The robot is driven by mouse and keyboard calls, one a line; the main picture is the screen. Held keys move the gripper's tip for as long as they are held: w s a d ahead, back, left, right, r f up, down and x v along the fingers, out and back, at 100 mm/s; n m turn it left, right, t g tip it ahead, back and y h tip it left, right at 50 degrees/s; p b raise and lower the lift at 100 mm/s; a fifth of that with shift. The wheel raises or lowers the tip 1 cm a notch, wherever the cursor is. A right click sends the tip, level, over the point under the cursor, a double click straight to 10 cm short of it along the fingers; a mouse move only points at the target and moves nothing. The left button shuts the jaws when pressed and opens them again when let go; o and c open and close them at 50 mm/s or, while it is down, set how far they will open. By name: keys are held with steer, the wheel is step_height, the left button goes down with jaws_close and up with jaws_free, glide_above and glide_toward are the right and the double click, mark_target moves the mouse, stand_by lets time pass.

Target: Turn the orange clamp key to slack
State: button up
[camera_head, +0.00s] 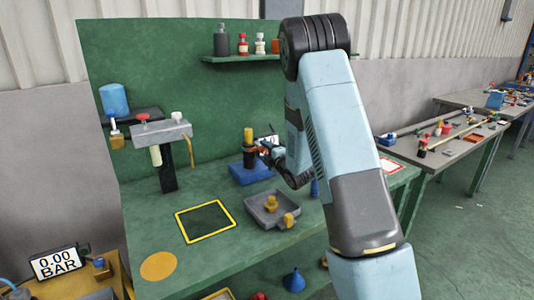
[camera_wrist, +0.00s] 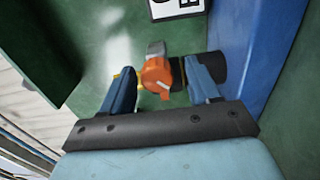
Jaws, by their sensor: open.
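The orange clamp key (camera_wrist: 156,74) is a round knob with a pale mark, seen in the wrist view between the two blue fingers of my gripper (camera_wrist: 159,70). A dark cylinder (camera_wrist: 212,68) and a small grey part (camera_wrist: 156,48) sit beside it. The fingers are apart on either side of the key; I cannot tell whether either touches it. In the head view my gripper (camera_head: 266,151) is beside a black fixture (camera_head: 249,157) with a yellow-brown top, on a blue base (camera_head: 251,173). I cannot make out the key there.
A grey tray (camera_head: 262,217) with brass-coloured parts stands in front of the fixture on the green bench. A yellow-framed dark square (camera_head: 206,221) lies left of it. A grey stand (camera_head: 161,132) is at the left. A shelf (camera_head: 231,58) holds bottles behind.

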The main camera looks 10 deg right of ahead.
steer(key=shift+r, duration=0.1)
steer(key=shift+r, duration=0.25)
steer(key=shift+o, duration=1.4)
steer(key=r, duration=0.2)
steer(key=s+r, duration=0.1)
steer(key=r, duration=0.2)
steer(key=shift+s+r, duration=0.1)
steer(key=shift+s, duration=0.05)
steer(key=s+r, duration=0.2)
steer(key=s, duration=0.1)
steer(key=s+r, duration=0.3)
steer(key=shift+s+d+r, duration=0.15)
steer(key=shift+c, duration=1.4)
steer(key=s+r, duration=0.1)
steer(key=s, duration=0.5)
steer(key=shift+s+r, duration=0.2)
steer(key=shift+r, duration=0.1)
steer(key=shift+r, duration=0.1)
